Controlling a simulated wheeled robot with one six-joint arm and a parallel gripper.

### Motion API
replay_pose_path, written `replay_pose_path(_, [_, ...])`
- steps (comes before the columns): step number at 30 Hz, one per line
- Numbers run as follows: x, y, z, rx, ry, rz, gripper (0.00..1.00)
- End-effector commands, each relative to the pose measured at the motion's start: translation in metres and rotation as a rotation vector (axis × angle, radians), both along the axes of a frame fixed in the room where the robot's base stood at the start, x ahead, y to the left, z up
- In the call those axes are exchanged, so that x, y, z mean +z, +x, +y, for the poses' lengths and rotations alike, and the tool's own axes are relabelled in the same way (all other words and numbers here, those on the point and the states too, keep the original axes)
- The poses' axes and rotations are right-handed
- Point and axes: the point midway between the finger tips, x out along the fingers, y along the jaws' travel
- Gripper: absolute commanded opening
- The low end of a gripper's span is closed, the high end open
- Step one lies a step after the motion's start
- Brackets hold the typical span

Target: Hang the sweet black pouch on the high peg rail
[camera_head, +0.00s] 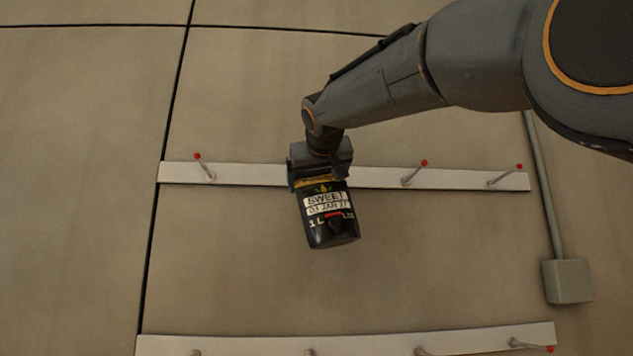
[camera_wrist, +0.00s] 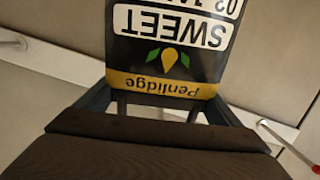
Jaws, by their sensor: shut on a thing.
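The black pouch (camera_head: 330,222) has a yellow band at its top and a white label reading SWEET. It hangs below my gripper (camera_head: 320,182), which is shut on its top edge. In the wrist view the pouch (camera_wrist: 175,60) shows upside down between the fingers of my gripper (camera_wrist: 160,108). The high peg rail (camera_head: 380,178) is a white strip on the wall behind the pouch. Red-tipped pegs show on it at the left (camera_head: 204,167), right of the gripper (camera_head: 414,173) and far right (camera_head: 505,175). My gripper hides part of the rail, and any peg there.
A lower white peg rail (camera_head: 250,346) with several pegs runs along the bottom of the head view. A grey conduit and box (camera_head: 567,281) stand at the right. The wall between the rails is otherwise bare.

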Motion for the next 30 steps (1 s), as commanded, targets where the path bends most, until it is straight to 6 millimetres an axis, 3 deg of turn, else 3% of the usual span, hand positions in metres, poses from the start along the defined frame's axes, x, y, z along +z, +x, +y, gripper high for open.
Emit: replay_pose_path(30, [-0.0058, 0.0043, -0.0001, 0.001, 0.0, -0.006, 0.25])
